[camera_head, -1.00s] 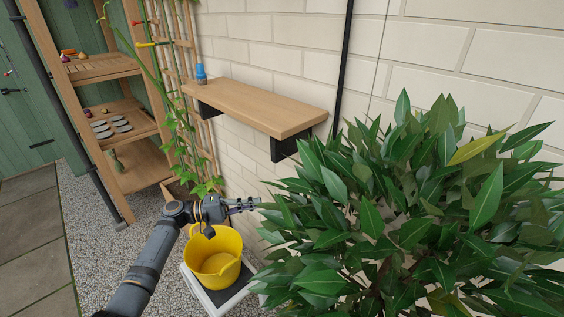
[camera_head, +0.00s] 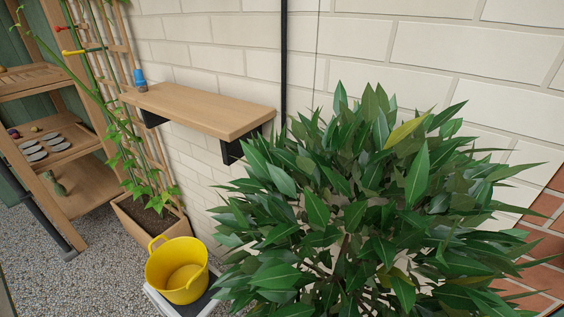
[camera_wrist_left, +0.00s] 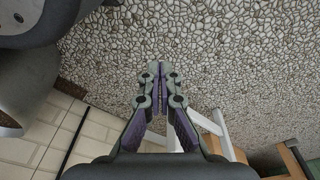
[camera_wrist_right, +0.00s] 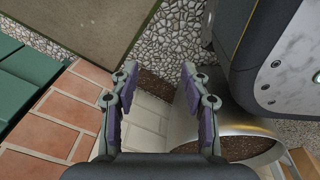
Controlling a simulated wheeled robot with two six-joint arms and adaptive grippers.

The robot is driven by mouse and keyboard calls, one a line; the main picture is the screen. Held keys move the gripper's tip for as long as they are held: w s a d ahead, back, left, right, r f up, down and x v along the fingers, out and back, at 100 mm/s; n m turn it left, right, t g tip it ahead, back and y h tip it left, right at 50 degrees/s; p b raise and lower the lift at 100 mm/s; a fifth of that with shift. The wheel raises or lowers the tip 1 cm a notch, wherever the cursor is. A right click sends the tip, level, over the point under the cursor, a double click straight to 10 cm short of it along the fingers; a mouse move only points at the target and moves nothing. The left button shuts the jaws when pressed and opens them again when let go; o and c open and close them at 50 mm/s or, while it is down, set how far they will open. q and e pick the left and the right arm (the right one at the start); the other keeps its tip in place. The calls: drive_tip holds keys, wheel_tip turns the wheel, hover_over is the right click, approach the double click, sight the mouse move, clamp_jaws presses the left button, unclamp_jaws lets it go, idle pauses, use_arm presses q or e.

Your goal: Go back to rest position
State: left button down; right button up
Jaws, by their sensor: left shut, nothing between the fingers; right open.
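My left gripper (camera_wrist_left: 158,82) shows in the left wrist view with its fingers together and nothing between them, over gravel. My right gripper (camera_wrist_right: 160,85) shows in the right wrist view with its fingers spread and empty, above gravel, paving and a round metal rim. Neither gripper shows in the head view.
A large leafy plant (camera_head: 350,215) fills the middle and right. A wooden wall shelf (camera_head: 195,108) holds a small blue item (camera_head: 140,80). A wooden rack (camera_head: 85,190) and a planter with a trellis (camera_head: 160,222) stand left. Gravel (camera_head: 110,285) lies open at lower left.

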use_arm(q)
drive_tip(key=s+f+m, duration=0.1)
drive_tip(key=s, duration=0.4)
drive_tip(key=s+r+m+p, duration=0.1)
drive_tip(key=s+r+p, duration=0.6)
drive_tip(key=r+p, duration=0.6)
drive_tip(key=p, duration=0.4)
drive_tip(key=shift+s+r+y, duration=0.25)
drive_tip(key=shift+s+y, duration=0.1)
drive_tip(key=shift+y, duration=0.05)
use_arm(e)
drive_tip(key=s+r, duration=0.3)
drive_tip(key=r, duration=0.4)
drive_tip(key=s+r, duration=0.3)
drive_tip(key=r, duration=0.4)
drive_tip(key=shift+s, duration=0.25)
